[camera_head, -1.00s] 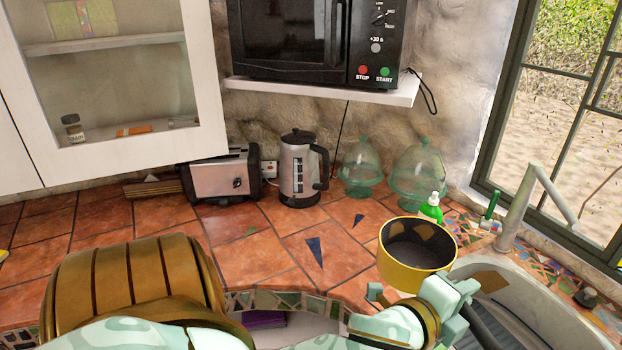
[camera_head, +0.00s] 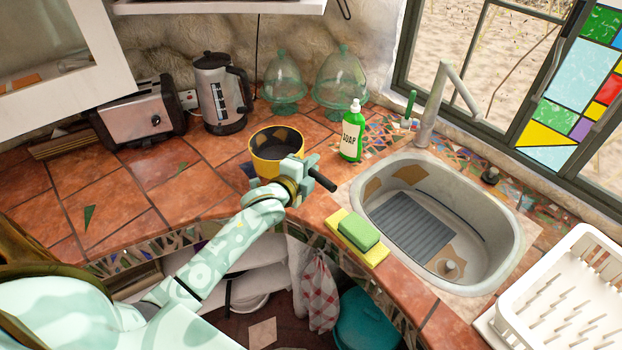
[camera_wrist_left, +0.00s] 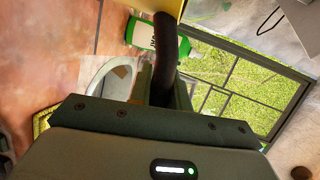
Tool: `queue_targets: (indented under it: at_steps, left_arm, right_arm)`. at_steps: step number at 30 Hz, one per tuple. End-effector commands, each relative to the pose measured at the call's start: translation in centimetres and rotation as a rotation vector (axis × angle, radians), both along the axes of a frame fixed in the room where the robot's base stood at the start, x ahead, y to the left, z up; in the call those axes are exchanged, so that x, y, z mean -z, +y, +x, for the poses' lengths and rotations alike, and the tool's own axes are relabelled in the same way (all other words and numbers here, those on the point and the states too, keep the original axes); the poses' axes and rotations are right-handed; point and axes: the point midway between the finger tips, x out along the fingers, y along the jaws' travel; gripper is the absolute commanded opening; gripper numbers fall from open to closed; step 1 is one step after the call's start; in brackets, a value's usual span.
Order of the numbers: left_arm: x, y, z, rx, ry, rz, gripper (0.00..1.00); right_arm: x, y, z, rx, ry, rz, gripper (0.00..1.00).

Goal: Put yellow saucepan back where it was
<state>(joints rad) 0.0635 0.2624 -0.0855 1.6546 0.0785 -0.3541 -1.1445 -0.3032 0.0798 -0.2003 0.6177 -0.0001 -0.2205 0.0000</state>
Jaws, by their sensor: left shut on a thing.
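The yellow saucepan (camera_head: 276,154) is at the counter's middle, left of the sink, with its dark inside facing up. My left gripper (camera_head: 312,175) is shut on its black handle (camera_head: 323,181). In the left wrist view the handle (camera_wrist_left: 166,50) stands between the fingers of my left gripper (camera_wrist_left: 165,85), and a strip of the yellow pan (camera_wrist_left: 170,6) shows at the top edge. Whether the pan's bottom touches the tiles is hard to tell. My right gripper is not in view.
A green soap bottle (camera_head: 351,132) stands right of the pan. The sink (camera_head: 513,232) has a sponge (camera_head: 358,231) by its front left edge. The kettle (camera_head: 221,92), toaster (camera_head: 139,116) and glass domes (camera_head: 341,78) line the wall. Tiles at left (camera_head: 110,185) are bare.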

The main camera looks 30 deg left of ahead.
Motion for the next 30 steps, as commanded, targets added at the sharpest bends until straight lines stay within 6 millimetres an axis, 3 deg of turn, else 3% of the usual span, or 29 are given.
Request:
queue_targets:
  at_steps: [7, 12, 20, 21, 23, 30]
  left_arm:
    - [1.8, 0.7, 1.6, 0.0, -0.005, 0.003, 0.0]
    - [4.3, 0.6, 1.5, 0.001, -0.003, 0.001, 0.0]
    - [4.5, 0.6, 1.5, 0.001, -0.005, 0.003, 0.0]
    - [4.8, 0.6, 1.4, 0.001, 0.0, 0.0, 0.27]
    - [4.8, 0.6, 1.4, 0.001, 0.0, 0.0, 0.41]
    - [4.8, 0.6, 1.3, 0.001, 0.0, 0.0, 0.41]
  right_arm:
    - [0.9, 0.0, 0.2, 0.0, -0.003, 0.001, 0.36]
    - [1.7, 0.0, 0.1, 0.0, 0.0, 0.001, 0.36]
    - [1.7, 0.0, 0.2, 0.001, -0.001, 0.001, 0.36]
    - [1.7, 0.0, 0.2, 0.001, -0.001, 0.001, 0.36]
    - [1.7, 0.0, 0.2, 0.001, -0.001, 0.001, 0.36]
    - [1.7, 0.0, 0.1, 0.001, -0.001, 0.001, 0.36]
